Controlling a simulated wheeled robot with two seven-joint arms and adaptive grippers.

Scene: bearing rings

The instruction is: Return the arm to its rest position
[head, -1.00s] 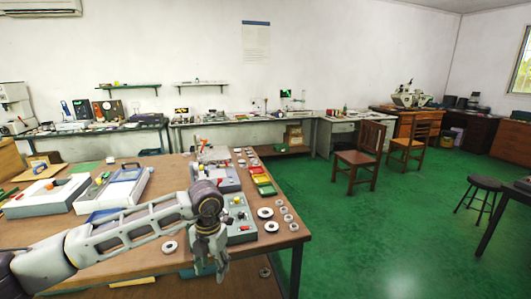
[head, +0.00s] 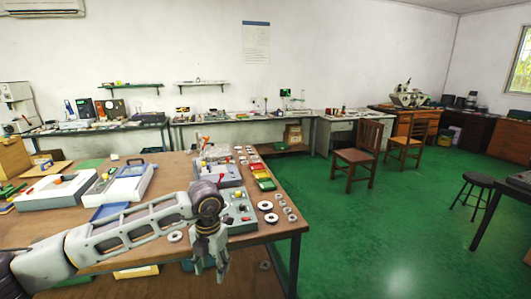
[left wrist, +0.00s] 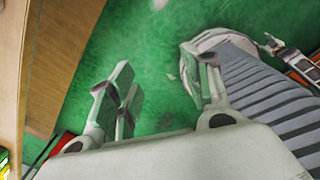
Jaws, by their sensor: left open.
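My left arm reaches in from the left over the front of the brown table (head: 70,228). Its gripper (head: 209,266) hangs fingers down at the table's front edge, open, with nothing seen between its fingers. In the left wrist view the fingers (left wrist: 166,92) stand apart, with green floor between and beyond them. My right gripper cannot be made out in either view.
Pale bearing rings (head: 265,205) lie at the table's right end, beside a grey control box (head: 240,222) and coloured bins (head: 262,180). Green floor (head: 370,240) is clear right of the table. Chairs (head: 358,155) stand farther back.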

